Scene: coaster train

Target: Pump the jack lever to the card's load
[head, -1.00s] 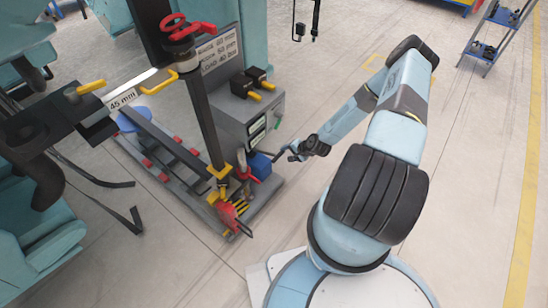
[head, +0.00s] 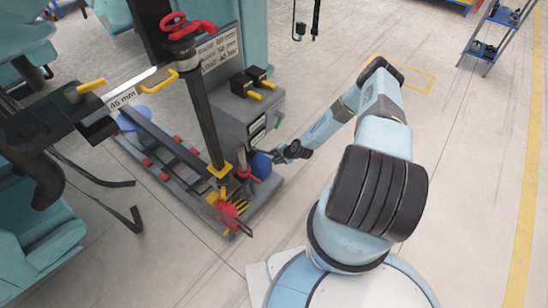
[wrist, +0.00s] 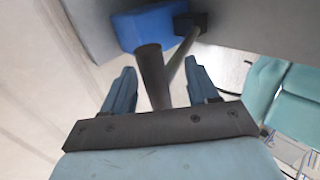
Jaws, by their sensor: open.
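In the wrist view a dark round bar (wrist: 152,78), which looks like the jack lever, stands between the two spread fingers of my gripper (wrist: 160,73). Clear space shows on both sides of the bar. A thinner rod runs behind it to a black block (wrist: 190,21) beside a blue body (wrist: 148,27). In the head view my gripper (head: 278,156) is low beside the blue body (head: 262,165) at the rig's base; the lever cannot be made out there. The card (head: 220,50) on the grey box has load text, seemingly 40 bar, partly blurred.
The rig's dark upright post (head: 204,120) with a red handwheel (head: 180,25) stands left of my gripper. A grey box (head: 250,105) with yellow-handled levers stands behind. A 45 mm label (head: 122,98) is at left.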

